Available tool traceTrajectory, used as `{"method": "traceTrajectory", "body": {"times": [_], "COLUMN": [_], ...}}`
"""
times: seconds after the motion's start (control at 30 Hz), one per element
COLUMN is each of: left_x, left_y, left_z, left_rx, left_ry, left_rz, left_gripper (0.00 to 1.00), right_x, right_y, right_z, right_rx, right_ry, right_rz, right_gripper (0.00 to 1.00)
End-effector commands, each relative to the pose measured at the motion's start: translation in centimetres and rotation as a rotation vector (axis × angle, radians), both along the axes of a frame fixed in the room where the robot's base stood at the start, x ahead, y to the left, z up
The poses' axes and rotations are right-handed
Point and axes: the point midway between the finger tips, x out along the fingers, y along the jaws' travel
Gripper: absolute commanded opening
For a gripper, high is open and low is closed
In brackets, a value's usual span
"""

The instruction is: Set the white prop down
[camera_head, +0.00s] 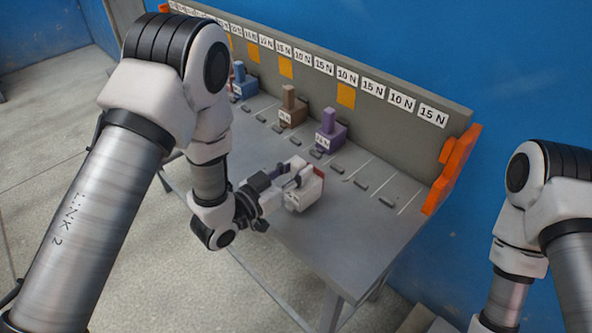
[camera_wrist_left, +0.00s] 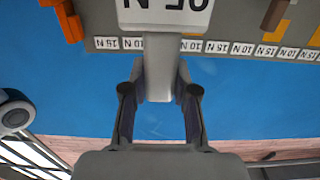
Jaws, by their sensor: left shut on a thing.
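The white prop (camera_head: 303,190) is a block with a dark-printed label, near the middle of the grey table in the head view. My left gripper (camera_head: 287,182) is shut on its narrower upper part. In the left wrist view, the fingers (camera_wrist_left: 160,92) close on both sides of the grey-white stem, and the prop's wide labelled body (camera_wrist_left: 165,16) is at the top edge. I cannot tell whether its underside touches the table. My right arm shows at the right of the head view, but its gripper is out of frame.
Blue (camera_head: 243,83), brown (camera_head: 292,107) and purple (camera_head: 329,132) props stand along the back of the table (camera_head: 345,245). The back panel (camera_head: 400,82) carries number labels and orange patches. Orange brackets (camera_head: 450,170) are at its right end. Slots right of the purple prop look empty.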

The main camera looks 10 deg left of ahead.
Motion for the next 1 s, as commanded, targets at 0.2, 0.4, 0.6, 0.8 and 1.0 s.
{"method": "traceTrajectory", "body": {"times": [0.2,0.4,0.6,0.8,1.0], "left_x": [0.0,0.0,0.0,-0.4,-3.8], "left_y": [0.0,0.0,0.1,0.4,2.8], "left_z": [-1.1,-1.2,-1.2,-1.2,-1.4], "left_rx": [-0.001,0.0,0.0,0.0,-0.004], "left_ry": [-0.004,-0.002,-0.004,-0.001,0.001], "left_rz": [0.0,0.0,0.0,0.002,0.007], "left_gripper": [0.0,0.49,0.53,0.53,0.53], "right_x": [0.0,0.0,0.0,0.0,0.0], "right_y": [0.0,0.0,0.0,0.0,0.0], "right_z": [0.1,0.0,0.0,-0.1,-1.2], "right_rx": [0.0,0.0,0.0,0.0,0.0], "right_ry": [0.0,0.0,0.0,0.0,0.0], "right_rz": [0.0,0.0,0.0,0.0,0.0], "right_gripper": [0.53,0.53,0.53,0.53,0.53]}}
